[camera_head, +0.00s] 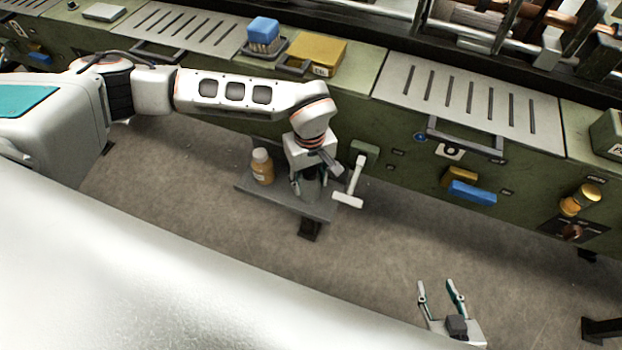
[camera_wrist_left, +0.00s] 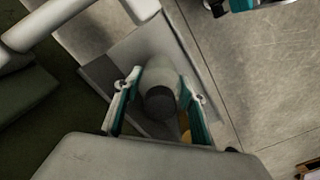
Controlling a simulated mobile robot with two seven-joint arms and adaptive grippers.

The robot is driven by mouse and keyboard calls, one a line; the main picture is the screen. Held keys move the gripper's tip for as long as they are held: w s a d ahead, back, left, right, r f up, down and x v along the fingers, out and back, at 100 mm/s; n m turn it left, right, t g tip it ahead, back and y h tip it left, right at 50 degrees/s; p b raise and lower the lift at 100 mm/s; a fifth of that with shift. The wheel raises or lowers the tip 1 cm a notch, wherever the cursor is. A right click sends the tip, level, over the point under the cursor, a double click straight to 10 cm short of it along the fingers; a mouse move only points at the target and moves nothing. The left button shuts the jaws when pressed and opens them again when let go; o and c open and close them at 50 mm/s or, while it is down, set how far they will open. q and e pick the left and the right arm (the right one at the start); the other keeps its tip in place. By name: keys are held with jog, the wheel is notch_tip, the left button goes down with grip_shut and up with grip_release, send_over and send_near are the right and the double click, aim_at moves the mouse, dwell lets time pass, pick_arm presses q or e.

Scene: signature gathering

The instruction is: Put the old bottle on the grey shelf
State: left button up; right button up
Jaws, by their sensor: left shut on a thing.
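My left gripper (camera_head: 310,187) is over the right part of the grey shelf (camera_head: 247,187), low on the front of the green machine. It is shut on a grey bottle with a dark cap (camera_wrist_left: 160,88), one finger on each side in the left wrist view. In the head view the gripper hides most of this bottle, and I cannot tell whether its base touches the shelf. An amber bottle with a pale cap (camera_head: 262,167) stands upright on the shelf, left of the gripper. My right gripper (camera_head: 441,287) is open and empty at the lower right, over the floor.
A white T-shaped handle (camera_head: 354,183) sticks out just right of the shelf and my left gripper. The green machine (camera_head: 395,115) runs behind. A blue brush (camera_head: 263,33) and a yellow box (camera_head: 312,53) lie on its top. The floor (camera_head: 400,235) in front is clear.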

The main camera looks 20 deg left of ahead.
pick_arm(q)
jog(key=shift+w+f, duration=0.2)
jog(key=shift+f, duration=0.05)
jog(key=shift+r, duration=0.1)
jog(key=o, duration=0.9)
jog(key=shift+o, duration=0.2)
pick_arm(e)
jog(key=shift+s+f, duration=0.1)
jog(key=shift+s, duration=0.1)
jog(key=shift+s+f, duration=0.1)
jog(key=shift+f, duration=0.05)
pick_arm(q)
notch_tip(320, 180, up, 11)
jog(key=shift+f+p, duration=0.1)
jog(key=shift+p, duration=0.65)
jog(key=shift+r, duration=0.55)
pick_arm(e)
jog(key=shift+a+r, duration=0.25)
jog(key=shift+r, duration=0.4)
jog(key=shift+d, duration=0.1)
